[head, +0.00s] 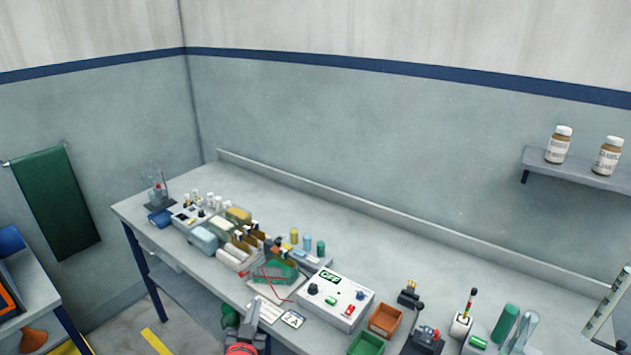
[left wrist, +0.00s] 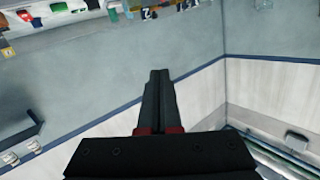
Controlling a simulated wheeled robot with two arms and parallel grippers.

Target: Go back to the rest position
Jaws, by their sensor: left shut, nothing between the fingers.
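My left gripper (left wrist: 160,80) shows in the left wrist view with its two dark fingers closed together and nothing between them. Behind the fingers in that view are the grey wall and its blue stripe. In the head view, part of my left arm shows at the bottom edge, in front of the workbench (head: 460,262); its fingertips are hard to make out there. My right gripper does not show in either view.
On the bench stand a white control box (head: 335,298) with a green OFF display, an orange-brown bin (head: 386,320), a green bin (head: 366,343) and several racks and bottles. A wall shelf (head: 590,172) holds two bottles. The bench's back right is clear.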

